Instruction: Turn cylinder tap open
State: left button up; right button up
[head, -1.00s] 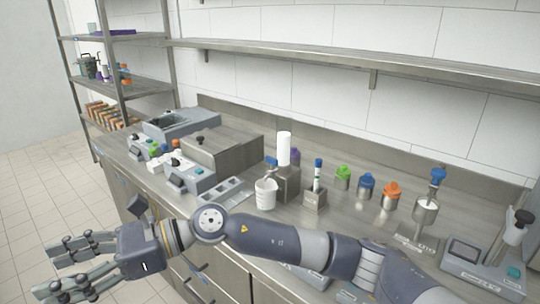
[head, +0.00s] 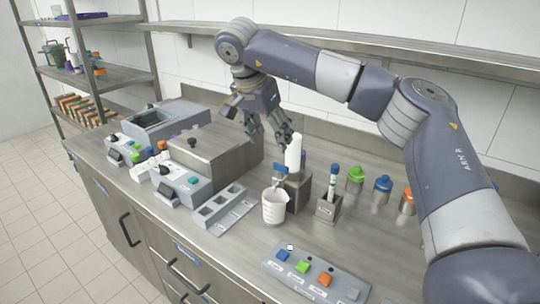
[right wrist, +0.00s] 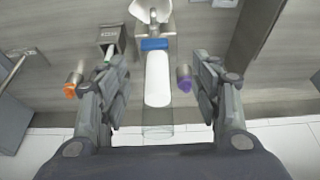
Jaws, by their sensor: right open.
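The white upright cylinder (head: 293,155) stands on a grey metal block (head: 299,190) and has a blue tap (head: 281,168) at its lower front. A white beaker (head: 273,207) stands below the tap. My right gripper (head: 270,138) is open and empty, behind and left of the cylinder, pointing down. In the right wrist view, the white cylinder (right wrist: 157,82) and blue tap (right wrist: 154,44) appear between the spread fingers of my gripper (right wrist: 163,84), with no visible contact. Whether the tap is open or shut cannot be told. My left gripper is out of view.
A purple-capped container (right wrist: 185,80) is beside the cylinder. A holder (head: 328,206) with a blue-topped tube and several capped containers (head: 383,187) stand to the right. A button panel (head: 315,279) lies in front. A metal box (head: 205,150) is at left; a shelf runs above.

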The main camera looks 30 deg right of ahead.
aim_at(281, 165)
jog(key=f, duration=0.1)
jog(key=d+f, duration=0.1)
jog(key=f, duration=0.1)
jog(key=d+f, duration=0.1)
jog(key=f, duration=0.1)
jog(key=shift+s+p, duration=0.3)
jog(key=x, duration=0.3)
jog(key=shift+w, duration=0.25)
jog(key=shift+d+f, duration=0.2)
jog(key=shift+f, duration=0.45)
jog(key=shift+w, duration=0.1)
jog(key=shift+c, duration=0.5)
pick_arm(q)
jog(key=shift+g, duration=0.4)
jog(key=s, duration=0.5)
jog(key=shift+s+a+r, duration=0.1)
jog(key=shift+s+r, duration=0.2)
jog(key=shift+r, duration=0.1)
pick_arm(e)
jog(key=c, duration=1)
